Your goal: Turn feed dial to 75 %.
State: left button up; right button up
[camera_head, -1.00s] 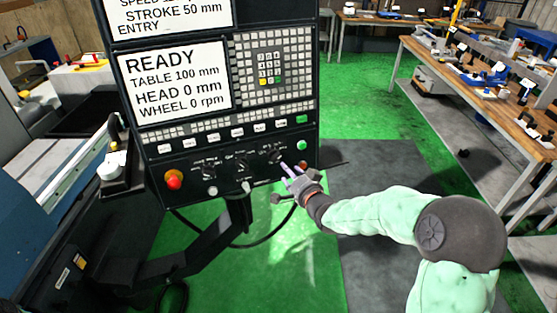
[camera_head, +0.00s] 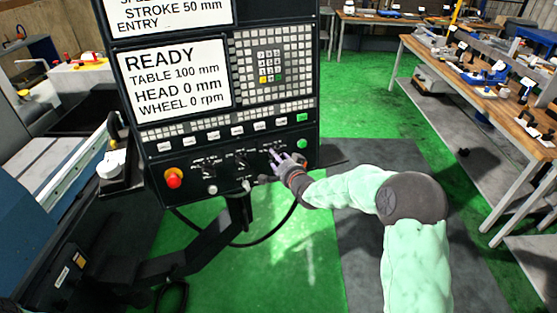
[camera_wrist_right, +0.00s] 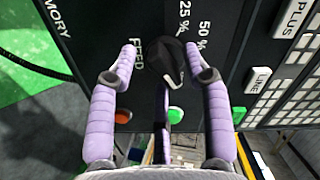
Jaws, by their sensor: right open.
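The feed dial (camera_wrist_right: 165,58) is a black knob on the dark control panel (camera_head: 325,118). In the right wrist view it lies between the spread fingertips of my right gripper (camera_wrist_right: 158,77). The printed words FEED, 25 % and 50 % show around it; a 75 % mark cannot be made out. A pale line shows on the knob's lower part. In the head view my right gripper (camera_head: 278,156) is at the right end of the dial row and largely covers the dial. The gripper is open, its purple fingers around the dial; contact cannot be told. My left gripper is out of view.
A green button (camera_wrist_right: 175,112) and an orange-red button (camera_wrist_right: 123,116) are close by the fingers. A red emergency knob (camera_head: 173,179) is at the panel's lower left. The screen (camera_head: 175,80) reads READY. A workbench (camera_head: 480,85) stands at the right; green floor lies between.

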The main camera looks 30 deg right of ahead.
grip_shut()
jog(key=shift+d+r+n+b, duration=0.1)
jog(key=shift+n+b, duration=3.5)
jog(key=shift+n, duration=0.1)
